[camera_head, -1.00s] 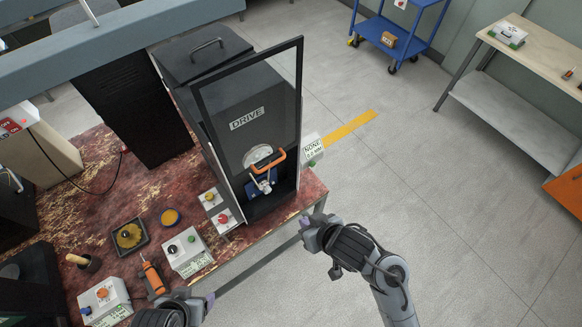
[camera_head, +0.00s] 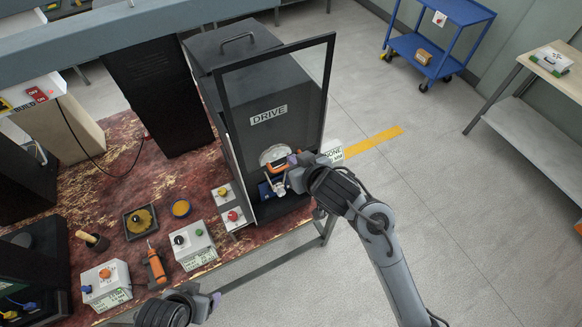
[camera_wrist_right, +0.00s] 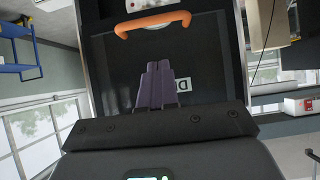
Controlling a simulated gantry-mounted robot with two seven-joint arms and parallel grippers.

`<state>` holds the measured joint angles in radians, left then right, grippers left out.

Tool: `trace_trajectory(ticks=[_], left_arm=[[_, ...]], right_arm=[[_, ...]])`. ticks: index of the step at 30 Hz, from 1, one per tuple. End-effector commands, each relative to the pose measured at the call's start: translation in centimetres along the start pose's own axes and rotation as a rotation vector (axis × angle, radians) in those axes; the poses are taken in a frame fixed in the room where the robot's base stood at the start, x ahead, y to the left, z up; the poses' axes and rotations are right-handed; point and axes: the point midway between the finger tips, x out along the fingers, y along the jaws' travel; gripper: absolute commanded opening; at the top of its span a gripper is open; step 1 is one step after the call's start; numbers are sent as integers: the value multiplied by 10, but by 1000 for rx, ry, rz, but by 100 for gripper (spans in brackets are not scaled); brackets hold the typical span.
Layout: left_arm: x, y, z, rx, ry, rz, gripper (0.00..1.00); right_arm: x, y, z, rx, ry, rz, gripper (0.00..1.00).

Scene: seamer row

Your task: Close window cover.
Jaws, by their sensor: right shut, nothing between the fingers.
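The window cover (camera_head: 333,72), a dark-framed clear panel, stands at the front of the black machine labelled DRIVE (camera_head: 268,114). Its top edge rises above the machine's front. An orange handle (camera_head: 277,168) crosses the lower front, before a pale round part; it also shows at the top of the right wrist view (camera_wrist_right: 152,22). My right gripper (camera_head: 294,160) is at the handle's right end and hides part of it; contact is unclear. Its purple fingers (camera_wrist_right: 155,83) are shut and empty. My left gripper (camera_head: 213,301) is low over the table's front edge, its jaw gap unclear.
Button boxes (camera_head: 192,245), an orange tool (camera_head: 155,264) and a dark tray (camera_head: 140,222) lie on the worn red table left of the machine. A white label block (camera_head: 331,150) is just right of the machine.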

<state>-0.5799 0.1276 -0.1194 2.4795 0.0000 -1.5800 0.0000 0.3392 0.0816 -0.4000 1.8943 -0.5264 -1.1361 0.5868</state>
Motion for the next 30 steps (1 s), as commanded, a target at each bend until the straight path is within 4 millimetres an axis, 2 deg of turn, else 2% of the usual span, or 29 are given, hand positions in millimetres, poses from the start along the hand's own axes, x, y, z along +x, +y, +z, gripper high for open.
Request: trace_trajectory(ticks=[4, 12, 30], left_arm=[[1, 1, 0, -3, 1, 3, 73], [-2, 3, -2, -12, 3, 10, 73], [0, 1, 0, -2, 2, 3, 73]], right_arm=[[26, 1, 2, -1, -2, 2, 0], [45, 0, 24, 0, -2, 0, 0], [51, 0, 31, 1, -1, 0, 0]])
